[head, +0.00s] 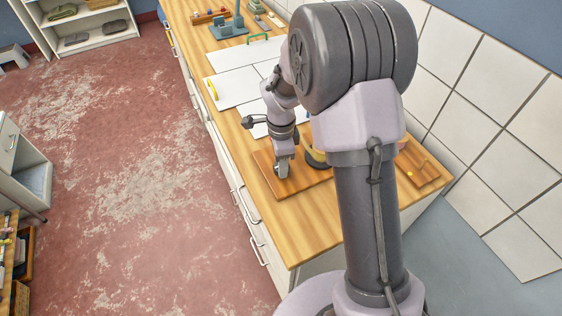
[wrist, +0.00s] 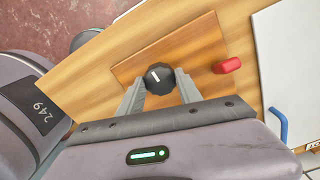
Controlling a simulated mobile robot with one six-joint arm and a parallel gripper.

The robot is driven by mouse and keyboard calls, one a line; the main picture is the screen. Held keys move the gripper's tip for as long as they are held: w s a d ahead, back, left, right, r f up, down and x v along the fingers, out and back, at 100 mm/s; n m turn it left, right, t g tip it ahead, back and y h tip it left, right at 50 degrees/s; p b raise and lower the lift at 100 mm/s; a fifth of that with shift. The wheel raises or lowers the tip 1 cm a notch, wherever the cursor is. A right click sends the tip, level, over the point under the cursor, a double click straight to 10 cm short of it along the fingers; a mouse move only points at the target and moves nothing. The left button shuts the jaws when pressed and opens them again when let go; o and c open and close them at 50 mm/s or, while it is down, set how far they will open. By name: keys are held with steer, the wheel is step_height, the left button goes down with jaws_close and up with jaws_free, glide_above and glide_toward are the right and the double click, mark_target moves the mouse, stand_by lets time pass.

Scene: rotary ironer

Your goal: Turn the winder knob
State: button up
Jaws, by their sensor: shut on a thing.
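The winder knob (wrist: 159,79) is a dark round knob with a white pointer line, on a brown wooden board (wrist: 202,54) in the wrist view. My gripper (wrist: 161,88) has its two grey fingers on either side of the knob, shut on it. In the head view my gripper (head: 283,168) points down at the board (head: 309,178), and the knob there is hidden by the fingers. The white line on the knob slants from upper left to lower right in the wrist view.
A red piece (wrist: 228,65) lies right of the knob in the wrist view. A white panel with a blue handle (wrist: 278,126) is farther right. In the head view, white panels (head: 232,88) and a blue-grey device (head: 229,29) stand farther along the wooden counter (head: 291,231). A tiled wall borders it.

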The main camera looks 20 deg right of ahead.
steer(key=n, duration=0.4)
steer(key=shift+n+p, duration=0.35)
steer(key=shift+n, duration=0.05)
steer(key=n+p, duration=0.1)
steer(key=n, duration=0.4)
steer(key=n+p, duration=0.1)
steer(key=n, duration=0.3)
steer(key=shift+n, duration=0.4)
steer(key=shift+n+p, duration=0.6)
steer(key=shift+n, duration=1.7)
steer(key=o, duration=1.4)
steer(key=shift+c, duration=0.2)
